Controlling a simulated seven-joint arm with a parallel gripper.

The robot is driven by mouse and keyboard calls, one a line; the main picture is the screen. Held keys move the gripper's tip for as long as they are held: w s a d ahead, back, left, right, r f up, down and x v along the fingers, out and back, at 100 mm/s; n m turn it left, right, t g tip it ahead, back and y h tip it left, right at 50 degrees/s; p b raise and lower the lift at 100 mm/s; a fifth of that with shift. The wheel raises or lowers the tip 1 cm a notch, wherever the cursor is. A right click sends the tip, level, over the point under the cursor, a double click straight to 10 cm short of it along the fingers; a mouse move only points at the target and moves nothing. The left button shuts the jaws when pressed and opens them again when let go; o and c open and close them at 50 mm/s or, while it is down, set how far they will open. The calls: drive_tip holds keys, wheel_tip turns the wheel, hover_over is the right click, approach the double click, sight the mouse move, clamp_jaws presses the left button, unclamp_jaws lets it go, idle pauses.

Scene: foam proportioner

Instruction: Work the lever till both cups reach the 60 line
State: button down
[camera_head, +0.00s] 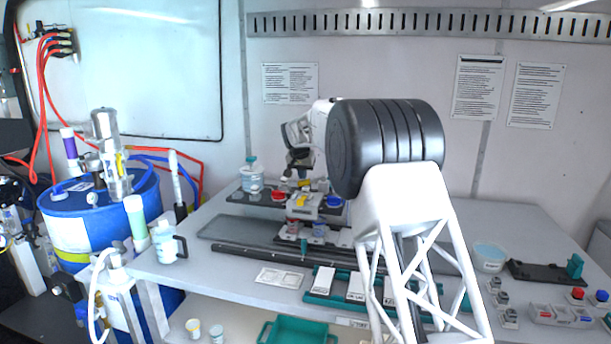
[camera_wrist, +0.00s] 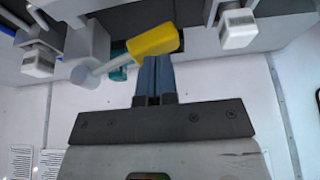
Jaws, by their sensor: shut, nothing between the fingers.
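The foam proportioner (camera_head: 303,208) is a light grey block on the bench with a yellow part on top. In the wrist view, the lever has a yellow grip (camera_wrist: 153,41) and a grey rod. My gripper (camera_wrist: 154,62) has its two blue-grey fingers together with nothing between them. Its tips are close beside the yellow grip; I cannot tell whether they touch. Two small cups stand below the proportioner's front, a reddish one (camera_head: 292,228) and a bluish one (camera_head: 319,230). Their fill levels and lines are too small to read.
A red-lidded (camera_head: 278,195) and a blue-lidded container (camera_head: 334,201) flank the proportioner. A green tray with white blocks (camera_head: 325,279) lies in front. A white tub (camera_head: 489,257) stands right. A blue drum (camera_head: 90,225) stands left of the bench.

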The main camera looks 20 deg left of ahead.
wheel_tip(320, 180, up, 8)
idle(1.0)
idle(2.1)
drive_tip(key=shift+r, duration=1.3)
drive_tip(key=shift+f, duration=0.15)
drive_tip(key=shift+f, duration=3.15)
drive_tip(key=shift+f, duration=0.75)
